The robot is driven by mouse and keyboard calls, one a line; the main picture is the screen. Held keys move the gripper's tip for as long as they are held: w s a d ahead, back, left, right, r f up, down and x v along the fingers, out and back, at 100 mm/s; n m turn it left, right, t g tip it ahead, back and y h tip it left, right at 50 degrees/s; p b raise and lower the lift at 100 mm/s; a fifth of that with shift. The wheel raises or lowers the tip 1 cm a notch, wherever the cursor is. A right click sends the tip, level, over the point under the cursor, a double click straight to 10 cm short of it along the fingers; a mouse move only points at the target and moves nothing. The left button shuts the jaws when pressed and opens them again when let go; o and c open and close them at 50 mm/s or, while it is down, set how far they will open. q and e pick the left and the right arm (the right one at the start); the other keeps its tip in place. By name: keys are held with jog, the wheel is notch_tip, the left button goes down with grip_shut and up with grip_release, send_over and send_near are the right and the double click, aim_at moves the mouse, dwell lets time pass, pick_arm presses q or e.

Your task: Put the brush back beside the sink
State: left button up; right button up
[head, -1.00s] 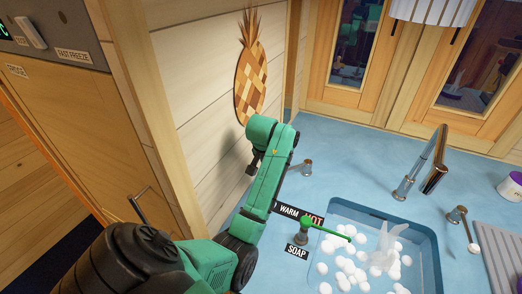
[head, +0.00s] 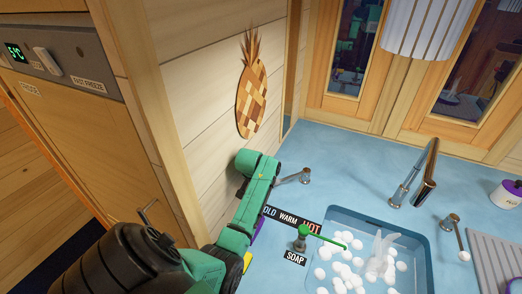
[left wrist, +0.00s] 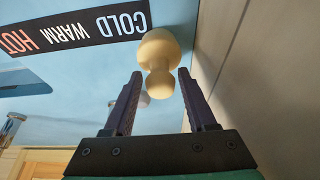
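In the left wrist view a pale beige rounded knob (left wrist: 158,52) with a narrower neck and small end stands beside the word COLD. It may be the brush's handle; the rest is hidden. My left gripper (left wrist: 159,73) is open, with its two dark fingers either side of the knob's small end and gaps showing. In the head view my left arm hides the knob and most of the gripper, near the wood wall. The sink (head: 424,250) is at the lower right, holding white foam balls. My right gripper is out of view.
The COLD WARM HOT label (head: 289,218) lies left of the sink, with a chrome lever (head: 300,176) behind it. A soap dispenser (head: 301,240) with a green spout stands at the sink's left edge. The tall faucet (head: 425,172) rises behind. The plank wall closes the left side.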

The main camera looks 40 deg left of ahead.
pick_arm(q)
jog(key=shift+o, duration=0.3)
jog(key=shift+r, duration=0.1)
jog(key=b+v, duration=0.3)
jog(key=v, duration=0.9)
jog(key=shift+d, duration=0.1)
